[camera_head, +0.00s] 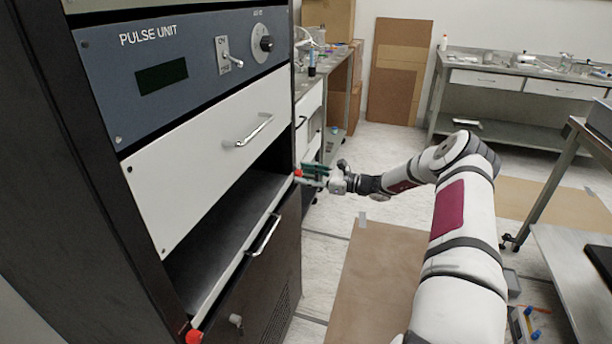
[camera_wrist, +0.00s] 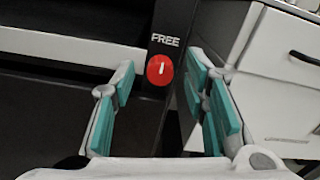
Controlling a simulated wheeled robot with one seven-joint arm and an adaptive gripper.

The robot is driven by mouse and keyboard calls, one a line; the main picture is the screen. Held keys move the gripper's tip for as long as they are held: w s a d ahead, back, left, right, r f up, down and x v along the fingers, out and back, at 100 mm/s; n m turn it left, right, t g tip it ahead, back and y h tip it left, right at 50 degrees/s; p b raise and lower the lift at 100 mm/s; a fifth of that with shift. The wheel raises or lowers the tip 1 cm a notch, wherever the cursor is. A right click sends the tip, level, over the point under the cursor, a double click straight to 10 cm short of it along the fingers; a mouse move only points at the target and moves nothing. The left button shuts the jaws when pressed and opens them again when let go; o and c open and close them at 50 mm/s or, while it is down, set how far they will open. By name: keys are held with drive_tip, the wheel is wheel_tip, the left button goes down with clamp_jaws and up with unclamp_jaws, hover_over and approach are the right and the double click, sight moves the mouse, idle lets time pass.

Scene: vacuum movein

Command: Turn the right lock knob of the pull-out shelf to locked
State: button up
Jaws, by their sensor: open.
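The right lock knob (camera_wrist: 160,70) is a red round knob on the dark right post of the cabinet. Its white mark stands about upright, towards the word FREE (camera_wrist: 165,40) above it. In the head view the knob (camera_head: 298,173) shows just left of my gripper (camera_head: 314,176). In the wrist view my gripper (camera_wrist: 159,88) is open and empty, teal pads to the left and right of the knob. I cannot tell how far the tips are from it. The pull-out shelf (camera_head: 228,262) has a bar handle (camera_head: 264,236). The left lock knob (camera_head: 194,337) is red, at the bottom.
A white drawer (camera_head: 205,165) with a bar handle and a blue PULSE UNIT panel (camera_head: 185,65) are above the shelf. A white drawer cabinet (camera_wrist: 285,75) stands right of the post. A brown mat (camera_head: 375,285) lies on the floor; benches stand at the back and right.

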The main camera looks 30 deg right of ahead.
clamp_jaws()
drive_tip(key=shift+n, duration=0.4)
drive_tip(key=n+b, duration=0.3)
drive_tip(key=n, duration=1.4)
idle(0.4)
